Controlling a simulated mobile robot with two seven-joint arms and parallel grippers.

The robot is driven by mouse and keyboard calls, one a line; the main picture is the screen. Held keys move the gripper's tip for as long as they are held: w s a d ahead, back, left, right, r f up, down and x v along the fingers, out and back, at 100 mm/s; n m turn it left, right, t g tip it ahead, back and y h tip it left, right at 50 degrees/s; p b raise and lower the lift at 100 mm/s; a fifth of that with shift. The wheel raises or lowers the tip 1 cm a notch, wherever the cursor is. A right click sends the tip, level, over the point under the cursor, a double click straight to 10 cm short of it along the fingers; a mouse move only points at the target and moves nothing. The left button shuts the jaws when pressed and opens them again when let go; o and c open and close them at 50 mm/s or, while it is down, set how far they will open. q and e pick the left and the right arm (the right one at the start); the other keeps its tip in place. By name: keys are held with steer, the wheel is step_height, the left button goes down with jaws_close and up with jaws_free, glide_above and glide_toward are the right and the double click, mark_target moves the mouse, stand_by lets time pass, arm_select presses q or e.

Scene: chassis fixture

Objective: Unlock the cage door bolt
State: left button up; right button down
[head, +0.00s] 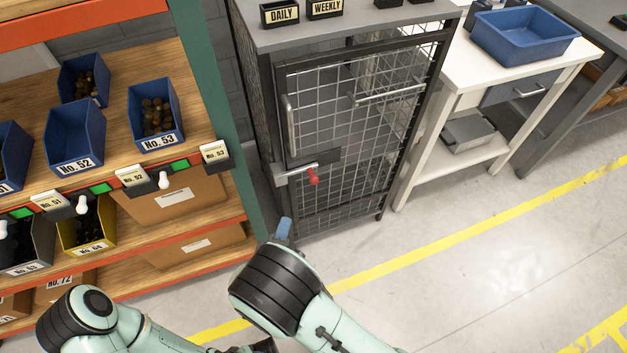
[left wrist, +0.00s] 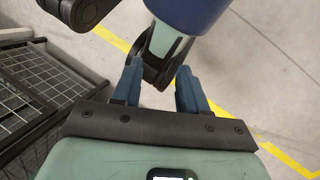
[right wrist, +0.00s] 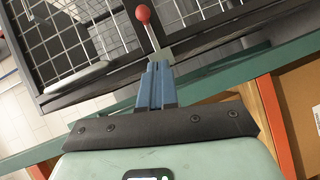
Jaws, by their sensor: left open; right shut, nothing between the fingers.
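The cage (head: 345,120) is a dark metal cabinet with a wire-mesh door. Its bolt (head: 293,170) is a silver bar across the door's left edge, with a red knob (head: 313,178) at its right end. My right gripper (head: 284,228) is shut and empty, below and in front of the bolt. In the right wrist view the red knob (right wrist: 143,13) on its silver stem lies beyond the shut blue fingertips (right wrist: 156,66); whether they touch the stem is unclear. In the left wrist view my left gripper (left wrist: 158,72) is open and empty, away from the cage.
A shelf rack with blue bins (head: 75,135) and a green post (head: 213,80) stands close left of the cage. A white table (head: 455,70) with a blue tray (head: 524,38) stands to the right. The floor in front is clear, with yellow lines.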

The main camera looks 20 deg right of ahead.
arm_select(q)
steer(key=shift+w+d+f, duration=0.15)
steer(key=shift+w, duration=0.2)
arm_select(e)
steer(key=shift+w+a+r+h, duration=0.15)
steer(key=shift+r+h, duration=0.25)
steer(key=shift+r, duration=0.35)
arm_select(q)
steer(key=shift+t+y, duration=0.3)
steer(key=shift+t, duration=0.4)
steer(key=shift+w+a+f+b, duration=0.3)
steer(key=shift+w+f+b, duration=0.2)
steer(key=shift+w+f, duration=0.15)
steer(key=shift+w+a+f+b, duration=0.25)
steer(key=shift+w+f+b, duration=0.25)
steer(key=shift+w, duration=0.15)
steer(key=shift+w+a+f+b, duration=0.3)
steer(key=shift+w+f+b, duration=0.2)
steer(key=shift+w+f, duration=0.15)
arm_select(e)
steer(key=s+d+x, duration=0.1)
steer(key=d+x, duration=0.1)
steer(key=x, duration=1.1)
steer(key=shift+s, duration=0.25)
steer(key=shift+d, duration=0.1)
